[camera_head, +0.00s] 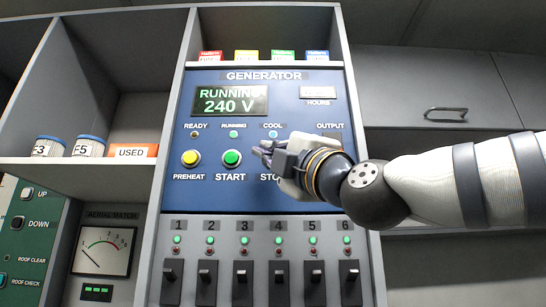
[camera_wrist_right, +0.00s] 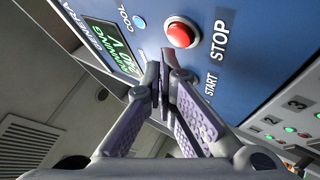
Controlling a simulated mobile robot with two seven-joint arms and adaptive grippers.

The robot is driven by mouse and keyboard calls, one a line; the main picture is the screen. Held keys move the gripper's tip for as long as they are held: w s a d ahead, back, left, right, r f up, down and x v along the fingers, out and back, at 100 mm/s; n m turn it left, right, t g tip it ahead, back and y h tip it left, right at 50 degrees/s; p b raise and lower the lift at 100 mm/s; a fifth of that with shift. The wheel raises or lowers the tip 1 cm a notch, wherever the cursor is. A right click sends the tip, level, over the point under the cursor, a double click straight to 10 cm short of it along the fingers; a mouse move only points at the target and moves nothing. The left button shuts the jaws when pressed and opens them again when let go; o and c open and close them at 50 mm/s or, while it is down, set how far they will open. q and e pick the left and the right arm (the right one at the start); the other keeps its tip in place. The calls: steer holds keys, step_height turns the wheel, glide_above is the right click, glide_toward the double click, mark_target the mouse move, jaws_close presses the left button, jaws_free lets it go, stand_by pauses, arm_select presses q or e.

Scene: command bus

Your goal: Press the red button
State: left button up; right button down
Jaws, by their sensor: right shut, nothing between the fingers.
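The red button (camera_wrist_right: 181,34) sits on a grey ring above the STOP label on the blue generator panel (camera_head: 210,130). In the head view my right gripper and wrist cover it, and only part of the STOP label shows. My right gripper (camera_head: 262,151) comes in from the right in front of the panel, fingers pointing left. In the wrist view its purple-grey fingers (camera_wrist_right: 158,66) are shut and empty. Their tips appear beside and below the button; I cannot tell whether they touch the panel. My left gripper is not in view.
A green START button (camera_head: 232,158) and a yellow PREHEAT button (camera_head: 191,158) are left of the gripper. The display (camera_head: 230,100) reads RUNNING 240 V. Numbered switches (camera_head: 241,282) stick out below. A cabinet handle (camera_head: 445,112) is at right.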

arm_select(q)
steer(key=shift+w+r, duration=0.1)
arm_select(e)
steer(key=shift+w, duration=0.2)
steer(key=shift+w, duration=0.25)
